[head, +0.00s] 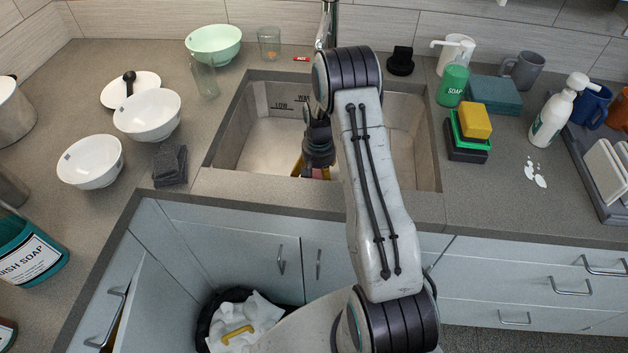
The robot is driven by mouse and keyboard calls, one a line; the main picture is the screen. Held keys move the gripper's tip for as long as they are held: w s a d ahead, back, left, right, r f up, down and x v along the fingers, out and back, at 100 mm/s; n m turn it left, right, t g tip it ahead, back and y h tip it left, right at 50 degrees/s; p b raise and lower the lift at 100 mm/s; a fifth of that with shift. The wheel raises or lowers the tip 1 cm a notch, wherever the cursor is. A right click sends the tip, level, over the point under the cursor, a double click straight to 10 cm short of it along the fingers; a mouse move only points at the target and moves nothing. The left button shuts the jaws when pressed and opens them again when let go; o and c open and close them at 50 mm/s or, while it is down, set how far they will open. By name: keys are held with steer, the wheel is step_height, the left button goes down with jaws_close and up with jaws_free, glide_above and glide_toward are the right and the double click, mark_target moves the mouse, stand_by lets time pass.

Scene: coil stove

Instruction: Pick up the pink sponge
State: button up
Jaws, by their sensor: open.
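My arm reaches over the sink (268,118), and my gripper (313,165) points down into it, near its front wall. A small patch of pink, likely the pink sponge (321,173), shows just below my gripper at the front of the sink. Most of it is hidden by my gripper and the sink's front edge. I cannot tell whether the jaws touch it or lie around it. The fingertips are small and partly hidden; the gripper is open.
White bowls (91,162) and a dark grey sponge block (170,164) stand left of the sink. Stacked sponges (474,121), a green soap bottle (453,85) and a white pump bottle (556,112) stand right. The faucet (327,22) rises behind my arm.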

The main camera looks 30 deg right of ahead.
mark_target(319, 175)
steer(key=c, duration=1)
steer(key=shift+o, duration=0.2)
steer(key=shift+r, duration=0.1)
steer(key=shift+r, duration=0.45)
step_height(319, 175, up, 3)
steer(key=shift+d+r+b, duration=0.1)
steer(key=shift+r+b, duration=0.1)
steer(key=shift+b, duration=0.1)
steer(key=s+d+r, duration=0.4)
steer(key=s+d, duration=0.1)
steer(key=s+d+r+b, duration=0.1)
steer(key=s+d+r, duration=0.1)
steer(key=s+d, duration=0.1)
steer(key=shift+s+r, duration=0.2)
steer(key=shift+r, duration=0.1)
